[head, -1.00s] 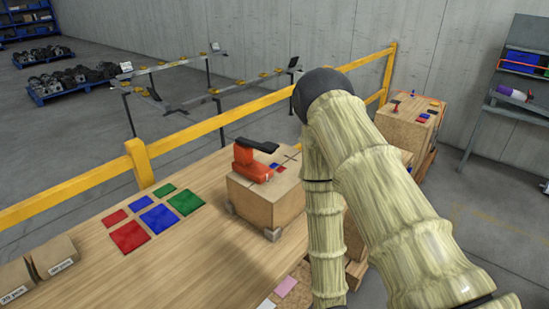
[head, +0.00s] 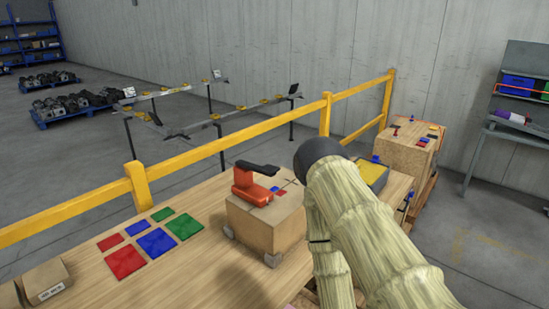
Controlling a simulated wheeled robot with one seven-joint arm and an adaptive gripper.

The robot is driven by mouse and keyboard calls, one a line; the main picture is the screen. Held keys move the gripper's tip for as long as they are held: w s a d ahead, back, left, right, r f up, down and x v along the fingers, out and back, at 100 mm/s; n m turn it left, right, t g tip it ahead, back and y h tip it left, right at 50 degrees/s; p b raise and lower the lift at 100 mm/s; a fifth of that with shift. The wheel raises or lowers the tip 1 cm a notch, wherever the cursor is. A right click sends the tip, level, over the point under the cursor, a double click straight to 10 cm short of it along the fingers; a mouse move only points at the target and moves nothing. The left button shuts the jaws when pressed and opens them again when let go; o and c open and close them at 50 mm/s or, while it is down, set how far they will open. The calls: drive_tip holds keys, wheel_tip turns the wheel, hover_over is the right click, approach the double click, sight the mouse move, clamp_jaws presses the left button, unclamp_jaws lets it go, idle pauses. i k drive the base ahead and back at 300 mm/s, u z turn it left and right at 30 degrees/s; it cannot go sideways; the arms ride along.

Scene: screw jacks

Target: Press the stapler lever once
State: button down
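The stapler (head: 250,189) has an orange-red body and a black lever (head: 259,168) on top. It stands on a cardboard box (head: 262,226) on the wooden table. The lever points to the right and sits raised above the body. My arm comes in from the lower right, to the right of the box, and appears apart from the stapler. My gripper cannot be made out; only arm links and a dark rounded joint show.
Red, blue and green squares (head: 156,242) lie flat on the table (head: 190,280) left of the box. A yellow rail (head: 195,161) runs behind the table. Another box (head: 408,151) with small items stands at the right. A small carton (head: 43,283) sits at the lower left.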

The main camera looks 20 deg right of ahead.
sight(270, 170)
drive_tip(key=z, duration=1.45)
drive_tip(key=k, duration=0.45)
drive_tip(key=u, duration=1.35)
